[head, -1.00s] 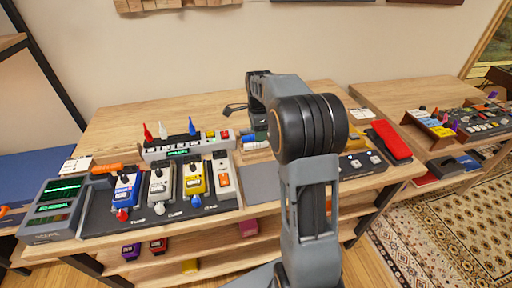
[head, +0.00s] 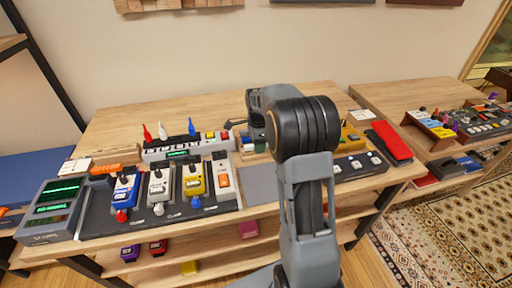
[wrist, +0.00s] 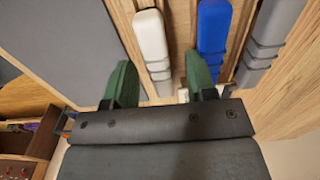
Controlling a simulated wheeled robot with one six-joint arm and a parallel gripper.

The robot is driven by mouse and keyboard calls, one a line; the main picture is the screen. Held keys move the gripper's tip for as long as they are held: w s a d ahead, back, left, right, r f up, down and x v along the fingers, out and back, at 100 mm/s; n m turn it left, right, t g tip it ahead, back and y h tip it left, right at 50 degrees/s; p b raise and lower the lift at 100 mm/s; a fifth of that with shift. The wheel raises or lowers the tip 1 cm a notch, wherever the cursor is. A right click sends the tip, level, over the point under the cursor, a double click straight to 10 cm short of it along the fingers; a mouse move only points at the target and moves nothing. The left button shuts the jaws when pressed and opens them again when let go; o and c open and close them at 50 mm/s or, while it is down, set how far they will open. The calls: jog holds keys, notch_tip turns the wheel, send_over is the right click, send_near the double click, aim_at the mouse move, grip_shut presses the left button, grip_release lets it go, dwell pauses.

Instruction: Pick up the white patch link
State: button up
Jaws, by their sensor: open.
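The white patch link (wrist: 150,36) lies in a slot of a wooden rack in the wrist view, left of a blue link (wrist: 213,28) and a grey link (wrist: 278,28). My gripper (wrist: 160,78) is open, its green fingertips apart on either side of the white link's near end. The left fingertip is over the rack's left edge, the right one near the blue link's lower end. I cannot tell the height of the fingers above the rack. In the head view my arm largely covers the rack and the gripper.
A grey mat (head: 262,185) lies in front of the rack. A pedal board with several pedals (head: 157,190) stands to the left, with a power strip (head: 188,147) holding upright coloured plugs behind it. A red pedal (head: 390,141) and a dark switch box (head: 357,165) are to the right.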

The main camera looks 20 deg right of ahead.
jog(key=shift+f, duration=0.2)
jog(key=c, duration=0.9)
grip_shut()
jog(key=shift+r, duration=0.1)
